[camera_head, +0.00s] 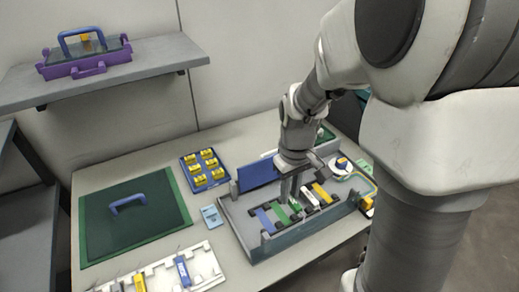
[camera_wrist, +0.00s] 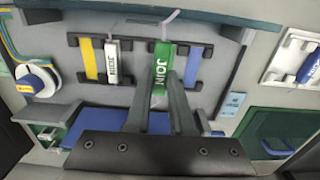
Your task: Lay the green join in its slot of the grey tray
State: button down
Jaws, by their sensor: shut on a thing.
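The green join (camera_wrist: 162,62), lettered JOIN, is between the two fingers of my gripper (camera_wrist: 164,82) in the wrist view. My gripper is shut on it, and its far end sticks out past the fingertips. In the head view my gripper (camera_head: 294,194) points down over the grey tray (camera_head: 284,243). In the wrist view the join lies between a white piece (camera_wrist: 112,64) and a blue piece (camera_wrist: 194,65), roughly in line with them. The fingers hide its sides, and I cannot tell whether it touches the slot.
A yellow piece (camera_wrist: 90,58) is also in the tray. A blue rack of yellow parts (camera_head: 202,168) and a green mat with a blue handle (camera_head: 128,203) are at left. A white holder (camera_head: 160,275) is in front. A round white spool (camera_head: 341,165) stands at right.

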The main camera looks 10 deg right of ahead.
aim_at(279, 211)
jog(key=shift+w+a+f, duration=0.8)
jog(key=shift+a+f, duration=0.05)
jog(key=shift+a, duration=0.1)
jog(key=shift+f+b, duration=0.75)
jog(key=shift+f, duration=1.15)
jog(key=shift+f, duration=0.15)
jog(key=c, duration=0.8)
grip_release()
